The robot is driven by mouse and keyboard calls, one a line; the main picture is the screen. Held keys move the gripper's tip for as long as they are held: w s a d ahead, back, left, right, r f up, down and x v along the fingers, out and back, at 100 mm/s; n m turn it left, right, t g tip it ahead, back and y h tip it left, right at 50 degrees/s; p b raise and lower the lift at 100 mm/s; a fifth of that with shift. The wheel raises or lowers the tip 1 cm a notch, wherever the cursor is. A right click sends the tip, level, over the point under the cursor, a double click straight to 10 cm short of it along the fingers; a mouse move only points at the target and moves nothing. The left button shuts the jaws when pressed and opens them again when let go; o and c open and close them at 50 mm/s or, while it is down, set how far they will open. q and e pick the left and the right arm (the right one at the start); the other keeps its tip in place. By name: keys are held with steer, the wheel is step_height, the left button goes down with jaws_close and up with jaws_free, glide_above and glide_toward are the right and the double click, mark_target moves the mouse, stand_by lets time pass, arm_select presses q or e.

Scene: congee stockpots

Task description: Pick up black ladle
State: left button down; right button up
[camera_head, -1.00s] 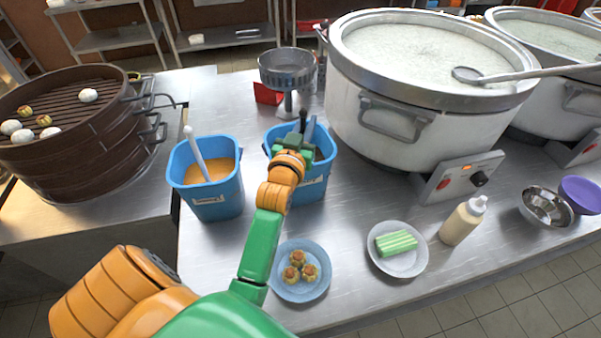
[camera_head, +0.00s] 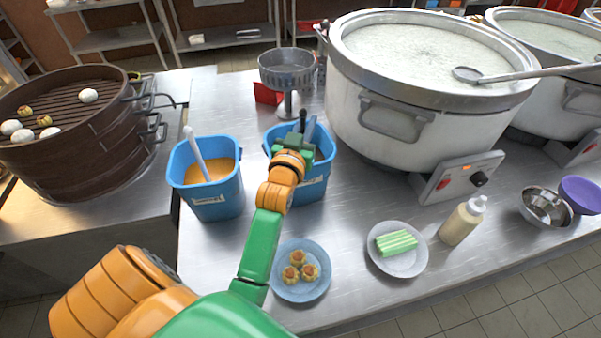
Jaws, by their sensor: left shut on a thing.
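The black ladle (camera_head: 303,119) stands in the right blue container (camera_head: 314,187), with its dark handle rising above the rim. My left gripper (camera_head: 299,140) is over that container and is shut on the ladle's handle. The ladle's lower part is hidden by the container and my gripper. A grey-blue handle (camera_head: 311,127) stands close beside it in the same container. My right gripper is not in view.
The left blue container (camera_head: 213,203) holds orange liquid and a white-handled utensil. A large stockpot (camera_head: 345,110) stands close on the right, with a metal strainer stand (camera_head: 287,75) behind. Plates with dumplings (camera_head: 301,293) and green-striped food (camera_head: 396,243) lie in front.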

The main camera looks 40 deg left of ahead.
arm_select(q)
step_height(320, 180, up, 22)
steer(key=p, duration=1.3)
steer(key=shift+f, duration=0.1)
